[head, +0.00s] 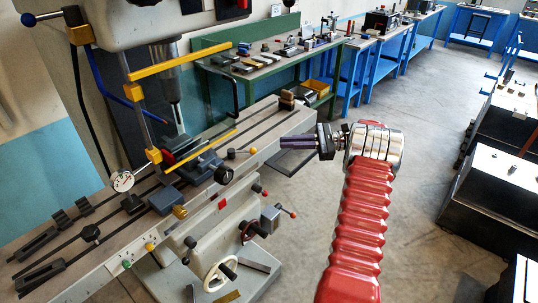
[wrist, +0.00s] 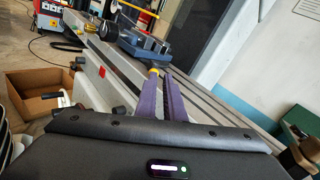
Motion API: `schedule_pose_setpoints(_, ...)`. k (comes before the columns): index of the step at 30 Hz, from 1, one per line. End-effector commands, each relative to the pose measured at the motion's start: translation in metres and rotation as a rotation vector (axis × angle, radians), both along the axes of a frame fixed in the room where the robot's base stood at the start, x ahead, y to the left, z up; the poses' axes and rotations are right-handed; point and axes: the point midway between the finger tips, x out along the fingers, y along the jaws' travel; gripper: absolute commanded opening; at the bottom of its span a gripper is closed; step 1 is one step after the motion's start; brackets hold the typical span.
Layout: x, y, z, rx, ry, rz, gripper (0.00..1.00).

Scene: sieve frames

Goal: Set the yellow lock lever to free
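A small lever with a yellow knob (head: 253,151) sits at the front edge of the milling machine's table, right of the vice; I take it for the lock lever. Its setting is too small to read. My gripper (head: 282,143) is just right of the knob, with purple fingers pointing left toward it and apart from it. In the wrist view, my gripper (wrist: 161,72) has a narrow gap between its fingers and nothing held. A yellow piece (wrist: 153,71) shows beyond the left fingertip, partly hidden, probably the same knob.
The grey vice (head: 195,175) with its black handle stands on the slotted table (head: 98,262). Yellow bars (head: 190,60) hang near the spindle. Another red-tipped lever (head: 292,212) and a handwheel (head: 220,273) jut out below.

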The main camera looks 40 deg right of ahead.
Motion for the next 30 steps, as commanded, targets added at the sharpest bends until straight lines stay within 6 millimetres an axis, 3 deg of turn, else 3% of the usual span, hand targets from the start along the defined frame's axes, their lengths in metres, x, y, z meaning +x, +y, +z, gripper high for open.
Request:
schedule_pose_setpoints(6, -0.028, -0.002, 0.041, 0.042, 0.05, -0.08, 0.0)
schedule_pose_setpoints(12, -0.052, 0.006, 0.057, 0.216, 0.267, -0.187, 0.0)
schedule_pose_setpoints(20, -0.078, 0.025, 0.056, 0.526, 0.607, -0.314, 0.0)
schedule_pose_setpoints(30, -0.102, 0.053, 0.031, 0.968, 1.029, -0.421, 0.0)
